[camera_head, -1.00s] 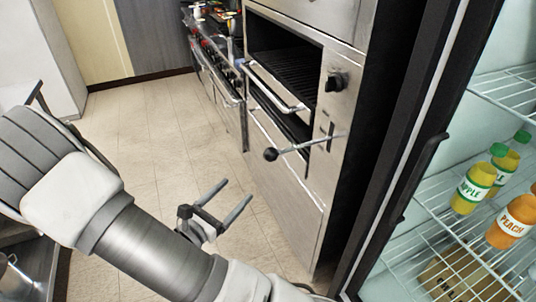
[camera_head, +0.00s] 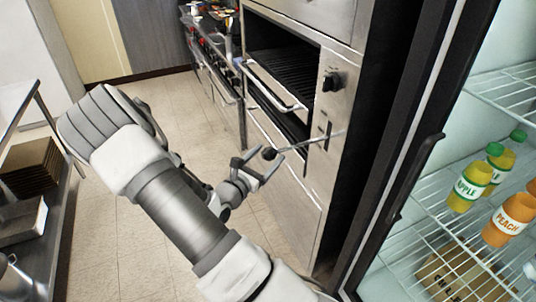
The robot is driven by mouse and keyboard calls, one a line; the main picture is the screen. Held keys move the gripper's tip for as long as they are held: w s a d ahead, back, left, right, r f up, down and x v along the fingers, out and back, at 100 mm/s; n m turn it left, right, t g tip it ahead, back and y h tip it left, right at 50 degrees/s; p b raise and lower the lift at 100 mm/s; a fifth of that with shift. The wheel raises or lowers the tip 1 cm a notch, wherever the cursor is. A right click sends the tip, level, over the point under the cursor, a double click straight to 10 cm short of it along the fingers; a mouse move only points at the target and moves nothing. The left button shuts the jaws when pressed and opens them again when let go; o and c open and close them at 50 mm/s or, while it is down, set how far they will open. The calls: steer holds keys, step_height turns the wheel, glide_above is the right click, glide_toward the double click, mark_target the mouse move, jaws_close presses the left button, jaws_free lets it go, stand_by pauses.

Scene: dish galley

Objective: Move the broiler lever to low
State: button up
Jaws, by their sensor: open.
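The broiler (camera_head: 318,195) is a tall steel unit right of centre with dark grates in its upper opening. Its lever (camera_head: 305,145) is a thin metal rod that runs left from a vertical slot (camera_head: 328,133) in the front panel and ends in a black ball knob (camera_head: 269,153). My gripper (camera_head: 265,165) is open at the knob, with one finger on each side of it in the picture. I cannot tell whether a finger touches the knob. No low marking can be read.
A black dial (camera_head: 332,81) sits above the slot. A broiler handle bar (camera_head: 272,90) juts out to the left. An open fridge with bottles (camera_head: 470,186) stands at the right. A shelf with brown boxes (camera_head: 30,165) is at the left. The tiled floor between is clear.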

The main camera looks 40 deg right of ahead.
steer(key=shift+w+d, duration=0.1)
steer(key=shift+d, duration=0.2)
jaws_close()
steer(key=shift+w, duration=0.1)
